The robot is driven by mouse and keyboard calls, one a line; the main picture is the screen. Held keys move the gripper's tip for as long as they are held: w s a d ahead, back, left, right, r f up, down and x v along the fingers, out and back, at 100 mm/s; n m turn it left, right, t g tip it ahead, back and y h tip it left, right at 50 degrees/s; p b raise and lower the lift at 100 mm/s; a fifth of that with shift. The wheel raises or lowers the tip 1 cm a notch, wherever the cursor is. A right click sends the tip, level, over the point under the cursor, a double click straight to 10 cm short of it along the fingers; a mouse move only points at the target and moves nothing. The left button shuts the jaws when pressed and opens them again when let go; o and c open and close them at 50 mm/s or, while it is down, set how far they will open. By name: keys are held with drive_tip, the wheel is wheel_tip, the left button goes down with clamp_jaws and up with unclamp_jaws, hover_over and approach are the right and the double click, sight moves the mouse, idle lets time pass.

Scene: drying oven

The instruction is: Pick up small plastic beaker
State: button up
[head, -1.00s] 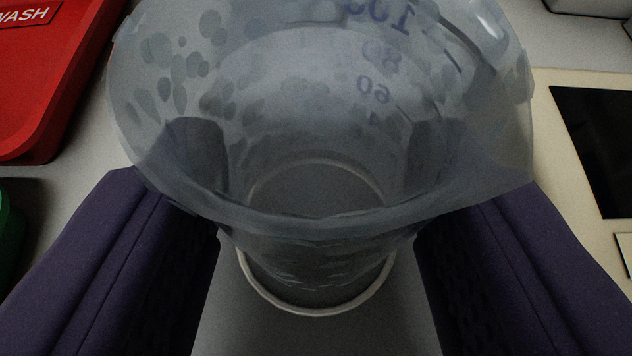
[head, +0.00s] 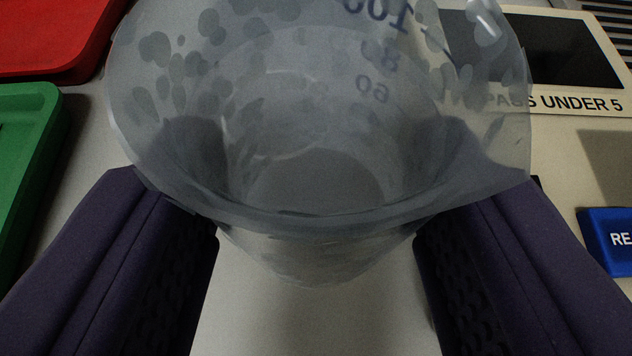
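The small plastic beaker (head: 300,110) is clear and fills the upper middle of the head view. It has dark blue printed marks such as 100 and 60, which read mirrored. Droplet-like spots cover its wall, and its pouring lip is at the right. My gripper (head: 318,165) has one dark purple finger on each side of the beaker, shut on it. The fingertips show through the clear wall. The beaker looks empty. It appears held above the pale surface, though its exact height is unclear.
A red tray (head: 55,35) is at the upper left, with a green tray (head: 30,150) below it. A cream panel with a dark screen (head: 545,50) and "UNDER 5" lettering is at the upper right. A blue block (head: 608,240) is at the right edge. The pale surface (head: 310,320) below looks clear.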

drive_tip(key=shift+s+d+r+p, duration=0.2)
drive_tip(key=shift+s+p, duration=0.5)
drive_tip(key=shift+p, duration=0.4)
drive_tip(key=shift+s+d+r+p, duration=0.2)
drive_tip(key=shift+s+p, duration=0.45)
drive_tip(key=shift+p, duration=0.4)
drive_tip(key=s+p, duration=0.2)
drive_tip(key=s+d+p, duration=0.1)
drive_tip(key=s+p, duration=0.1)
drive_tip(key=s, duration=0.1)
drive_tip(key=shift+d+p, duration=0.1)
drive_tip(key=shift+p, duration=0.25)
